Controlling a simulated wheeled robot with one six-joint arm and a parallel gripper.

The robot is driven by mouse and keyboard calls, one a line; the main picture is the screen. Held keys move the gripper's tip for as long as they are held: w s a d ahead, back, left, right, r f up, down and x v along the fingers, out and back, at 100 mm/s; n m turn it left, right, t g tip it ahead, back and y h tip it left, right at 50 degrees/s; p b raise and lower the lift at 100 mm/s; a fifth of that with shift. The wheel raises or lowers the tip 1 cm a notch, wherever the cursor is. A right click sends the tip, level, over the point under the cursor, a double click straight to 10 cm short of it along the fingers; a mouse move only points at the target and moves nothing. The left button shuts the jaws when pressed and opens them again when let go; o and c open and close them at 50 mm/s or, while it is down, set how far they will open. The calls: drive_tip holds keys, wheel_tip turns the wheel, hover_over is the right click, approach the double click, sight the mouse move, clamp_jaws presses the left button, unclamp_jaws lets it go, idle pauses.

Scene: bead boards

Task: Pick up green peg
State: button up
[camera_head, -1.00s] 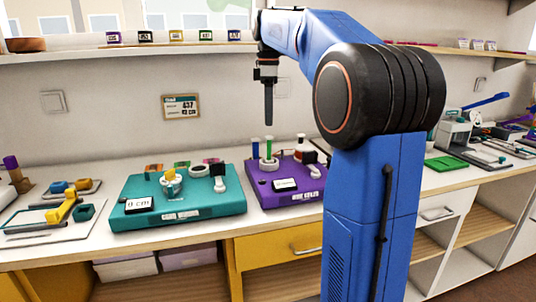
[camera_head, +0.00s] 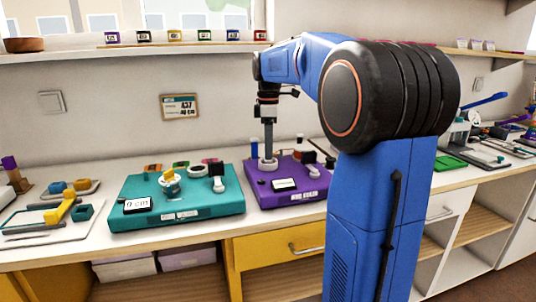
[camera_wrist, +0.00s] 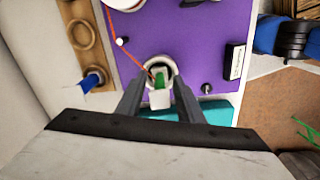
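The green peg (camera_wrist: 160,77) stands in a white round holder (camera_head: 268,164) on the purple board (camera_head: 262,196). In the wrist view a pale block-like part shows at the peg's near side, and the white holder ring (camera_wrist: 159,62) is around it. My gripper (camera_wrist: 160,88) is open, with one finger on each side of the peg and a visible gap to each. In the head view my gripper (camera_head: 268,154) points straight down at the holder and hides the peg.
A blue peg (camera_head: 254,144) stands close behind and left of my gripper. Dark and white pieces (camera_head: 310,157) stand on the board's right part. A teal board (camera_head: 228,203) lies to the left. A red cord (camera_wrist: 113,32) crosses the purple board.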

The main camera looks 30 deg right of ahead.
drive_tip(key=shift+f, duration=0.1)
drive_tip(key=shift+c, duration=0.7)
clamp_jaws()
